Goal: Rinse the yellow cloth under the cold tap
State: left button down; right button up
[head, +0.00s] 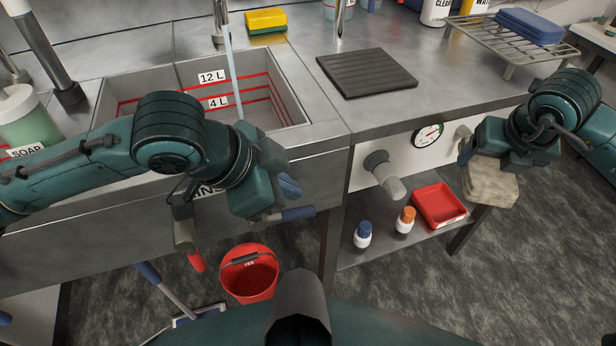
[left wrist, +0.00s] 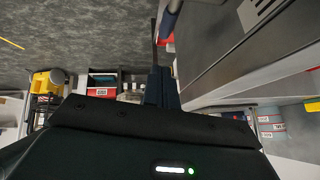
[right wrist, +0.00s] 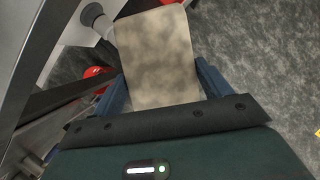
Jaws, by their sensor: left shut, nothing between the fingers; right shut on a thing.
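A beige, brown-mottled, flat pad (head: 490,184) is held in my right gripper (head: 487,165), out over the floor to the right of the bench. It fills the upper middle of the right wrist view (right wrist: 157,60); no clearly yellow cloth shows. Water (head: 233,70) runs from the tap (head: 219,22) into the sink (head: 300,97). My left gripper (head: 289,187) is shut and empty in front of the sink, close to a blue-handled lever (head: 297,214). I cannot tell whether they touch. A red-handled lever (head: 196,261) points down further left. My left arm hides part of the sink.
A yellow-green block (head: 266,20) lies behind the sink. A soap bottle (head: 22,118) stands left. Right of the sink are a black ribbed mat (head: 366,73) and a wire rack (head: 495,42). A grey knob (head: 384,175) juts from the front panel. A red bucket (head: 249,280) stands below.

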aim_at(305, 210)
jog(key=shift+f+b, duration=0.55)
jog(key=shift+f, duration=0.2)
pick_arm(q)
jog(key=shift+w+d+f, duration=0.1)
jog(key=shift+w+f, duration=0.15)
jog(key=shift+f, duration=0.75)
jog(key=shift+w+d+f, duration=0.1)
jog(key=shift+w+f, duration=0.1)
jog(key=shift+f, duration=0.85)
jog(key=shift+w+d+f, duration=0.1)
jog(key=shift+w+f, duration=0.15)
jog(key=shift+f, duration=0.75)
pick_arm(e)
jog(key=shift+f, duration=0.1)
